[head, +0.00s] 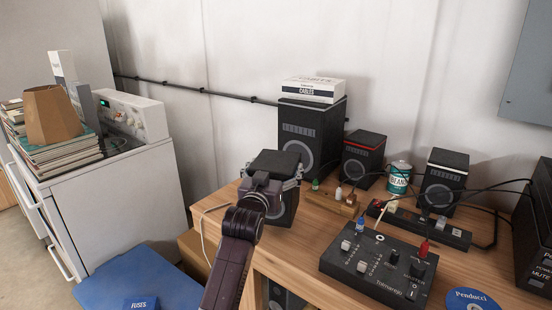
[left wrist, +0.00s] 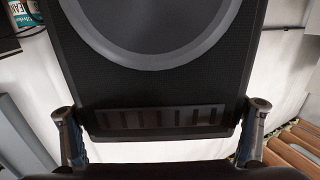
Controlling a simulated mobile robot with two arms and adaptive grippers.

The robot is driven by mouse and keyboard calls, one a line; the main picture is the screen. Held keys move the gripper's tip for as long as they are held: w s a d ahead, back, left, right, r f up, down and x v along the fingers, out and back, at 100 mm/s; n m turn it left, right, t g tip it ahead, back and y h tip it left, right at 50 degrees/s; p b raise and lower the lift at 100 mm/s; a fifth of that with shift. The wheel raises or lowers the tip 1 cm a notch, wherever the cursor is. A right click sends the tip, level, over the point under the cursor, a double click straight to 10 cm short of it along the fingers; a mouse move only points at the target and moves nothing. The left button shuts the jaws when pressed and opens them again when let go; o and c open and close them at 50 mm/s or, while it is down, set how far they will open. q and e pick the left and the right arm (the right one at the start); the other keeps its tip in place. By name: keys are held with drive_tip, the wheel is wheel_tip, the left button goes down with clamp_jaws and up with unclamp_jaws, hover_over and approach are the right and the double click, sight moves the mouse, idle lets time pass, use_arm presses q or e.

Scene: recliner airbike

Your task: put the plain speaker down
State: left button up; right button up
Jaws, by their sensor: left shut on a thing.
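The plain speaker (head: 275,162) is a black box with a grey cone and no coloured trim. My left gripper (head: 272,176) is shut on it, with one finger on each side near its top. It looks upright over the left end of the wooden desk (head: 292,255); I cannot tell whether its base touches the wood. In the left wrist view the speaker (left wrist: 155,85) fills the middle, between the two fingers (left wrist: 160,133). My right gripper is not in view.
A tall speaker (head: 309,128) carrying a cables box (head: 312,90) stands just behind. A red-trimmed speaker (head: 362,165), a can (head: 399,178), a white-trimmed speaker (head: 443,188), a power strip (head: 425,228) and a mixer (head: 375,270) crowd the right. Small bottles (head: 338,194) stand close by.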

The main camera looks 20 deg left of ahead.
use_arm(q)
wheel_tip(320, 180, down, 3)
drive_tip(key=shift+f, duration=0.1)
drive_tip(key=o, duration=2)
drive_tip(key=shift+f, duration=0.25)
drive_tip(key=shift+c, duration=0.2)
drive_tip(key=shift+s+r, duration=0.1)
drive_tip(key=shift+s, duration=0.05)
drive_tip(key=s, duration=0.8)
drive_tip(key=s+b, duration=0.1)
drive_tip(key=s, duration=0.3)
drive_tip(key=shift+d, duration=0.25)
